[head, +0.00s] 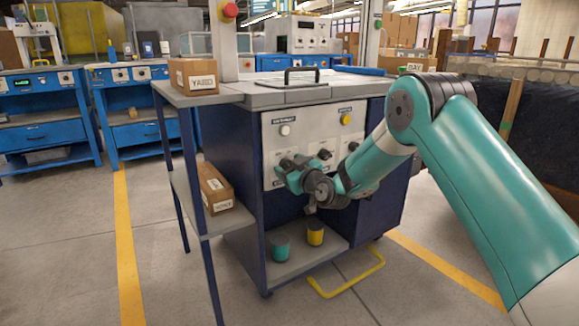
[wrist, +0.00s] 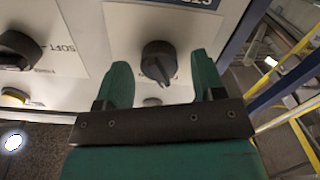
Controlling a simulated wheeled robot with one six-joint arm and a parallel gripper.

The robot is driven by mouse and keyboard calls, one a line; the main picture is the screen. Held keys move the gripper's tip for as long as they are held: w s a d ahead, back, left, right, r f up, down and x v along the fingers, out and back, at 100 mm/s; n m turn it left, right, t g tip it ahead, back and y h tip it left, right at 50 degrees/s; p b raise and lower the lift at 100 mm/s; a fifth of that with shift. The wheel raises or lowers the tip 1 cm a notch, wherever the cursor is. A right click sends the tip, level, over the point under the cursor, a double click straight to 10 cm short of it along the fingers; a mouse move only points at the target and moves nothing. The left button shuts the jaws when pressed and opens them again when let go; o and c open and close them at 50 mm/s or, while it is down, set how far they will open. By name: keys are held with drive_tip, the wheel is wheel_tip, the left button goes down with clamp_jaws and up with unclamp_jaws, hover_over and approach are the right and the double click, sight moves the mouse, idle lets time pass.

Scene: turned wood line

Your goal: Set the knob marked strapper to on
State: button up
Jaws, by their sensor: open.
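A pale control panel (head: 268,125) is on the front of a dark blue cabinet, with several dark knobs. My gripper (head: 286,172) is at the panel's lower left in the head view and covers part of it. In the wrist view my gripper (wrist: 160,78) is open, with green fingers on either side of a black knob (wrist: 157,60). Whether the fingers touch it is unclear. A small mark lies below this knob; the label above is cut off and I cannot read it as strapper. Another black knob (wrist: 18,50), beside the word SOFT, sits to the left.
A white button (head: 284,130) and a yellow button (head: 346,118) sit high on the panel. Side shelves hold a YARD box (head: 194,76) and a lower box (head: 215,187). A teal cup (head: 280,247) and yellow cup (head: 315,234) stand below. A yellow handle (head: 345,283) juts out near the floor.

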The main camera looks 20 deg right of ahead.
drive_tip(key=shift+w, duration=0.2)
drive_tip(key=shift+c, duration=0.3)
drive_tip(key=c, duration=0.9)
drive_tip(key=shift+o, duration=0.2)
drive_tip(key=shift+m, duration=0.3)
drive_tip(key=m+p, duration=0.2)
drive_tip(key=m, duration=0.3)
drive_tip(key=shift+r+p, duration=0.15)
drive_tip(key=shift+p, duration=0.2)
drive_tip(key=m+p, duration=0.3)
drive_tip(key=m, duration=0.3)
drive_tip(key=shift+d, duration=0.1)
drive_tip(key=shift+m, duration=0.3)
